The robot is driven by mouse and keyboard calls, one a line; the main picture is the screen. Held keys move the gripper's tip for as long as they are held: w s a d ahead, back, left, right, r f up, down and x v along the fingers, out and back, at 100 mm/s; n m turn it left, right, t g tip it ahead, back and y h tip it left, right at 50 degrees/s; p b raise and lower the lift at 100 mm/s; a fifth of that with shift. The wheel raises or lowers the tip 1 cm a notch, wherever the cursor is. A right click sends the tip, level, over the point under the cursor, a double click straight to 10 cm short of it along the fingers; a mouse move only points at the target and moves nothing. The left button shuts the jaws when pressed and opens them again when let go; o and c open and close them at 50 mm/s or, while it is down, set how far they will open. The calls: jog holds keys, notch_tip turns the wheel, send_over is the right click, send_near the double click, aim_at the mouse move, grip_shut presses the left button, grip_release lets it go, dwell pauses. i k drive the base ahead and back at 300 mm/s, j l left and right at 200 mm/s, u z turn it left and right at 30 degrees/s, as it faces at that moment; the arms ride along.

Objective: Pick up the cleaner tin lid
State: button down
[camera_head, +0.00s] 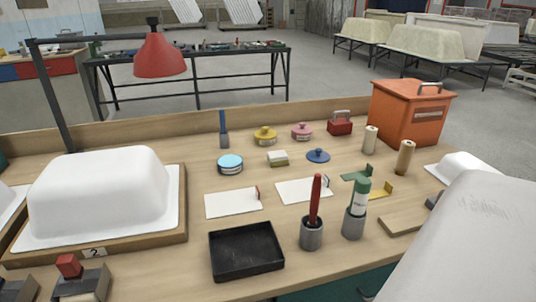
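A dark blue lid (318,156) with a knob on top lies on the wooden bench, right of a small green-and-cream block. A round tin (230,164) with a light blue top face stands to its left and looks open. A yellow tin (265,136) and a pink tin (302,131) stand behind, each with a knobbed lid on. No lettering is readable, so I match the loose blue lid to the cleaner tin only by its colour and place. My gripper is not in view.
White cards (233,202), a black tray (246,250) and holders with a red-handled tool (314,205) and a green-and-white tube (360,200) stand in front. An orange bin (408,112) stands at back right. A white tub shell (98,195) fills the left. A large pale surface covers the lower right.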

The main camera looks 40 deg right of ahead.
aim_at(317, 155)
jog(key=k+z, duration=0.1)
jog(key=z, duration=0.9)
